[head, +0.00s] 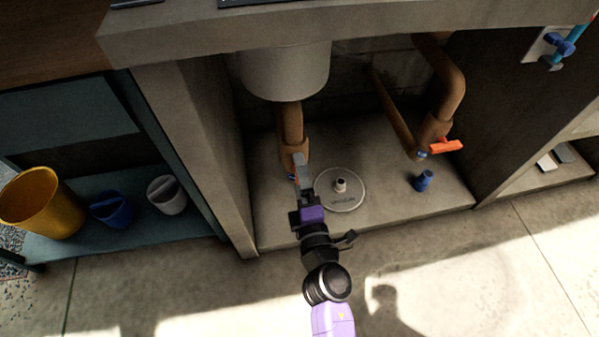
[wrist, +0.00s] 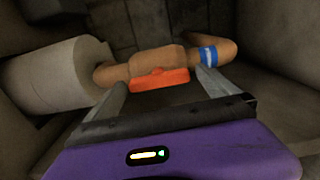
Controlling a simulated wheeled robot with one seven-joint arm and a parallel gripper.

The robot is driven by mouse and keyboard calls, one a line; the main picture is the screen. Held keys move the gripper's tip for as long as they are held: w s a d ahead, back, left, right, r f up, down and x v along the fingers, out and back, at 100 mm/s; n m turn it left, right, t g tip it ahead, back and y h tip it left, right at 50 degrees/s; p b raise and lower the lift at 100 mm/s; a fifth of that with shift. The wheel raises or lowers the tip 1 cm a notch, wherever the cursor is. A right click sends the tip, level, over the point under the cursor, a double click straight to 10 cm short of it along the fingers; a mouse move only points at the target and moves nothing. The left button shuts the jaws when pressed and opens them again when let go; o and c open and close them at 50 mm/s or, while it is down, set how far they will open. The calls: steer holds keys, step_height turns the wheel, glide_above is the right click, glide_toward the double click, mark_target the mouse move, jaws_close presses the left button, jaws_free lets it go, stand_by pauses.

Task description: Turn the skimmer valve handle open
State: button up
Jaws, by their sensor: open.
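In the wrist view, an orange valve handle (wrist: 160,79) lies against a tan pipe valve body (wrist: 155,60), its long side roughly along the pipe. A blue and white band (wrist: 208,56) circles the pipe to its right. My gripper (wrist: 162,84) is open, with a finger towards each end of the handle; contact cannot be told. In the head view, my gripper (head: 299,166) is at the left pipe (head: 291,122) and mostly hides that handle. A second orange handle (head: 446,146) sticks out sideways from the right pipe (head: 451,92). I cannot read which valve is the skimmer's.
A pale canister (head: 285,70) hangs above the left pipe under the counter slab (head: 350,25). A round lid (head: 341,203) and a small blue object (head: 424,181) are on the cabinet floor. Side walls flank the bay. A yellow bucket (head: 40,205) stands on the left shelf.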

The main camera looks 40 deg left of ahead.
steer(key=p+v, duration=0.1)
steer(key=v, duration=0.5)
steer(key=shift+s+d+p, duration=0.2)
steer(key=shift+p, duration=0.2)
steer(key=s+d+r+m+t+h, duration=0.3)
steer(key=d+r+m, duration=0.1)
steer(key=d+m, duration=0.5)
steer(key=s+d+r+m+t+h, duration=0.2)
steer(key=s+d+r+m, duration=0.15)
steer(key=d+m, duration=0.55)
steer(key=s+d+r+m+g+h, duration=0.15)
steer(key=s+d+m+h, duration=0.3)
steer(key=s+d, duration=0.5)
steer(key=s+d+r+m+h, duration=0.4)
steer(key=s+d, duration=0.3)
steer(key=d, duration=0.5)
step_height(320, 180, up, 30)
steer(key=m+p, duration=0.1)
steer(key=p, duration=3)
steer(key=shift+s+d+r, duration=0.15)
steer(key=shift+s+d, duration=0.05)
steer(key=shift+s, duration=0.25)
steer(key=shift+m, duration=0.25)
